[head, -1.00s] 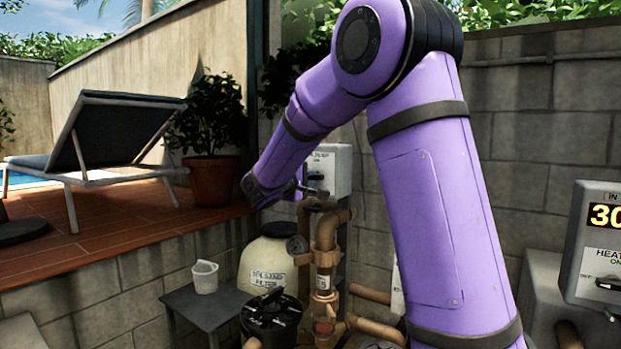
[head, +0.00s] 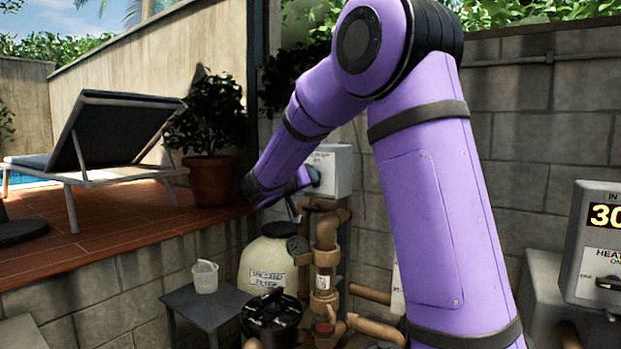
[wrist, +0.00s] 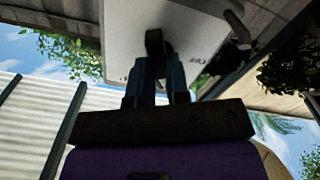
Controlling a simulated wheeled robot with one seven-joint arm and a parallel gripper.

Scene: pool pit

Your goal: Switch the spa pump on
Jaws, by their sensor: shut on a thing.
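The pale grey switch box (head: 328,165) is fixed to the block wall in the middle of the head view, with small lettering on its front that I cannot fully read. My gripper (head: 314,175) is at the box's lower left front, partly hidden by my own wrist. In the wrist view the box (wrist: 200,30) fills the top. My gripper (wrist: 154,70) is shut on a dark knob (wrist: 154,42) at the box's front. I cannot tell the knob's exact setting.
Brown pipes (head: 326,235) and a cream filter tank (head: 266,262) stand below the box. A heater panel (head: 600,245) is at the far right. A potted plant (head: 212,180) stands on the deck.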

